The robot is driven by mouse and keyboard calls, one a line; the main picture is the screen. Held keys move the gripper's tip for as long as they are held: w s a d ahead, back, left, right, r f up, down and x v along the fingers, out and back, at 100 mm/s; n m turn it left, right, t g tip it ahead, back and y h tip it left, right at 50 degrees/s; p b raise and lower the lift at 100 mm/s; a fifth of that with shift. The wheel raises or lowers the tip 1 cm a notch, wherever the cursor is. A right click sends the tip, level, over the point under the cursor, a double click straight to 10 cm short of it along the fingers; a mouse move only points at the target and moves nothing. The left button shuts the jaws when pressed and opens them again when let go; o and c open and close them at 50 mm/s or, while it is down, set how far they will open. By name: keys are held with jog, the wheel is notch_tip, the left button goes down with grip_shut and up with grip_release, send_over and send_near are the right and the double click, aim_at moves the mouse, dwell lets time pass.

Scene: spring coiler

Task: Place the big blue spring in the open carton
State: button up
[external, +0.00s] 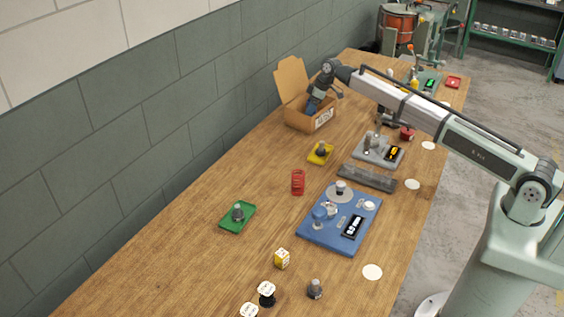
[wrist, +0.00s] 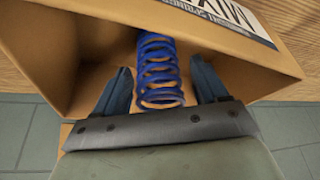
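The open carton (external: 297,118) stands against the wall side of the table with its flap up; its brown cardboard inside fills much of the wrist view (wrist: 90,50). The big blue spring (wrist: 158,70) is inside the carton, between the fingers of my gripper (wrist: 161,78). The fingers are spread, with a gap on each side of the spring. In the external view my gripper (external: 313,103) reaches down into the carton; the spring cannot be told apart from the fingers there, and its lower end is hidden.
A red spring (external: 298,182) stands mid-table. The table's left side is mostly clear.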

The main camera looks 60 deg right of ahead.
jog(key=v, duration=1.2)
jog(key=shift+r, duration=0.15)
